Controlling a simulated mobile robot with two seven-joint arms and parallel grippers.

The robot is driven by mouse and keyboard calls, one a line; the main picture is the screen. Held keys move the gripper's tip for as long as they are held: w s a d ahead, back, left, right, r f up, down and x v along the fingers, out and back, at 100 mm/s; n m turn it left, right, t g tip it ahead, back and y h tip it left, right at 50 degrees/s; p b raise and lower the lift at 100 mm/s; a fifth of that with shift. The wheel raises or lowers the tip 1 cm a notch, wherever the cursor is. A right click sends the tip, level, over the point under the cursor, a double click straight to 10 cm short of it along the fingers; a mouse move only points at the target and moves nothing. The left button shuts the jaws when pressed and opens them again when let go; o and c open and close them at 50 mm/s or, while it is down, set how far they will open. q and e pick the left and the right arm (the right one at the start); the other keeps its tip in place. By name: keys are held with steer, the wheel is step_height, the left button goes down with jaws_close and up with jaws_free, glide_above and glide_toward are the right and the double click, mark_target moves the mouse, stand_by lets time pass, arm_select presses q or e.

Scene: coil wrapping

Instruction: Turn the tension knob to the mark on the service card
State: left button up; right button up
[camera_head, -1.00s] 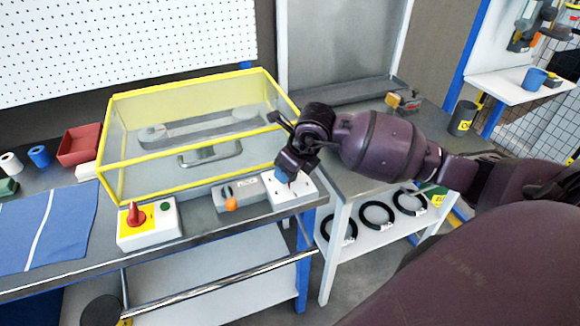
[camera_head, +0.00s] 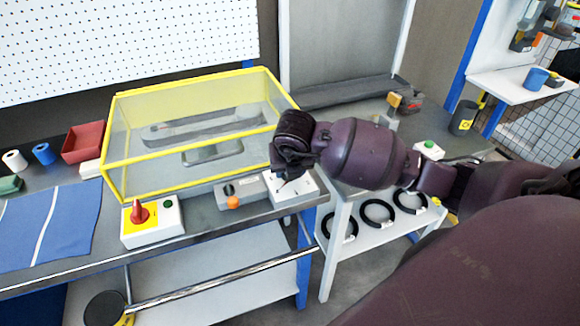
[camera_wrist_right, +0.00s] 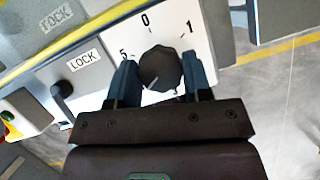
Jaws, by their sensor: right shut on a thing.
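The tension knob (camera_wrist_right: 160,68) is a dark round knob on a white dial plate (camera_wrist_right: 212,48). In the right wrist view the plate shows the marks 5, 0 and 1, and a pale pointer line on the knob points to the lower left. My right gripper (camera_wrist_right: 159,72) is shut on the knob, one blue-grey finger on each side. In the head view the right gripper (camera_head: 288,176) hides the knob above the white plate (camera_head: 304,191) at the bench's right end. I cannot make out a service card. My left gripper is not in view.
A grey lock box (camera_head: 241,193) with an orange knob sits left of the dial plate. Further left is a box with a red switch (camera_head: 139,213). A yellow-framed clear guard (camera_head: 199,130) stands behind. A side table (camera_head: 400,172) stands at the right.

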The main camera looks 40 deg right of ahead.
steer(key=shift+m, duration=0.3)
steer(key=o, duration=0.9)
steer(key=v, duration=1)
steer(key=shift+a+r, duration=0.15)
steer(key=shift+r, duration=0.25)
